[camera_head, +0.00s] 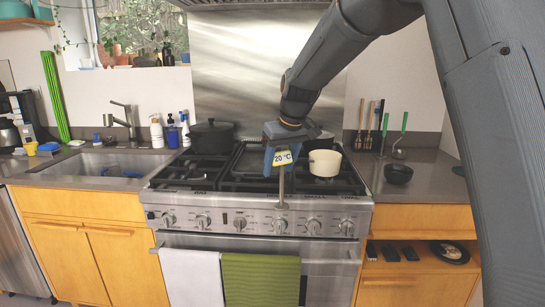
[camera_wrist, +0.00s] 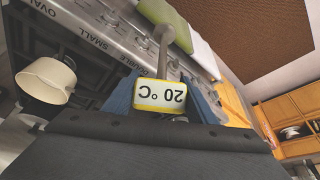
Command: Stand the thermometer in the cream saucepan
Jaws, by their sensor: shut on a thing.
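The thermometer (camera_head: 283,156) has a yellow-edged display reading 20 °C and a grey stem that hangs down, its lower end in front of the stove's control panel. It also shows in the wrist view (camera_wrist: 160,96), with its stem pointing away from my gripper. My gripper (camera_head: 282,150) is shut on the thermometer near its display, its blue fingers on both sides. The cream saucepan (camera_head: 325,163) stands on the right side of the stove, to the right of the thermometer and apart from it. It also shows at the left of the wrist view (camera_wrist: 46,80), open at the top.
A dark pot (camera_head: 212,136) stands on the back left of the stove. Another dark pan (camera_head: 318,140) sits behind the cream saucepan. A black bowl (camera_head: 398,174) is on the right counter. White and green towels (camera_head: 260,280) hang on the oven handle.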

